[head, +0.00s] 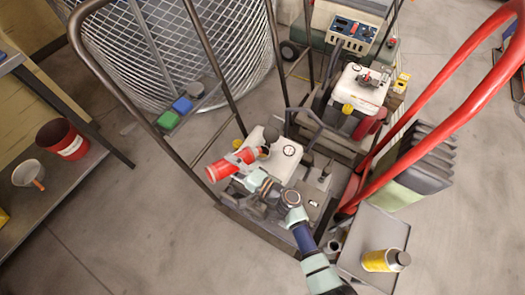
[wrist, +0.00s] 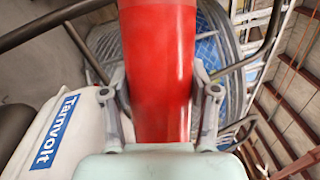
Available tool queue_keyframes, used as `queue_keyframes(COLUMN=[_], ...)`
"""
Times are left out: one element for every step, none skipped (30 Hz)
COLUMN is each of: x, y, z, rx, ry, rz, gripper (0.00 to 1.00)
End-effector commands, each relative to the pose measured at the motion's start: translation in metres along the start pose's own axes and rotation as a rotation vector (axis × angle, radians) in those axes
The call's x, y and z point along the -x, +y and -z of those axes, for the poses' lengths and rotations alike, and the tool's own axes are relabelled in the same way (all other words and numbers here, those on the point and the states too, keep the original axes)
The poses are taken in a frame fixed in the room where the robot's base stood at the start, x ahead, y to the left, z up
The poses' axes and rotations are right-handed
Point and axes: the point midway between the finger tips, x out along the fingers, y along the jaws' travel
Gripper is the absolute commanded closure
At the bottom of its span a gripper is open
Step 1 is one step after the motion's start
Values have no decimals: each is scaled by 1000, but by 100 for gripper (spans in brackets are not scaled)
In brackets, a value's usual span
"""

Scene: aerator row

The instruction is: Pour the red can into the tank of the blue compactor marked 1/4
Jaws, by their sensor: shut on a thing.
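The red can (head: 218,170) is held by my gripper (head: 240,160) and lies tipped far over, close to level, in the head view. One end points right, at a white tank (head: 280,145) with a round dark-ringed fitting on its top. I cannot tell whether anything flows. In the wrist view the can (wrist: 157,70) fills the space between my two fingers (wrist: 160,105). A white body with a blue "Tarnvolt" label (wrist: 52,132) is at the left there. I cannot read a 1/4 mark or make out a blue compactor by this tank.
A second machine with a white tank (head: 362,88) stands behind, and a machine with a control panel (head: 352,30) beyond it. Dark handle bars and red bars (head: 440,80) rise around. A red bucket (head: 62,139) sits left.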

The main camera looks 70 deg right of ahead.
Motion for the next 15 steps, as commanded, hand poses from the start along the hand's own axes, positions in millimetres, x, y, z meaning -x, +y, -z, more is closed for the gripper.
queue_keyframes(x=[0,0,0,0,0,0,0,0,0,0,0,0,0,0,0], y=[-1,-1,-1,-2,-2,-2,-2,-3,-3,-4,-4,-4,-5,-5,-6], z=[0,0,0,0,0,0,0,0,0,0,0,0,0,0,0], rx=[-2,-4,-6,-8,-9,-12,-13,-15,-18,-20,-22,-26,-28,-31,-34], ry=[0,0,0,0,0,0,0,0,0,0,0,0,0,0,0], rz=[2,2,3,4,4,5,6,7,8,9,9,10,11,12,13], gripper=[80,80,80,80,80,80,80,80,80,80,80,80,80,80,80])
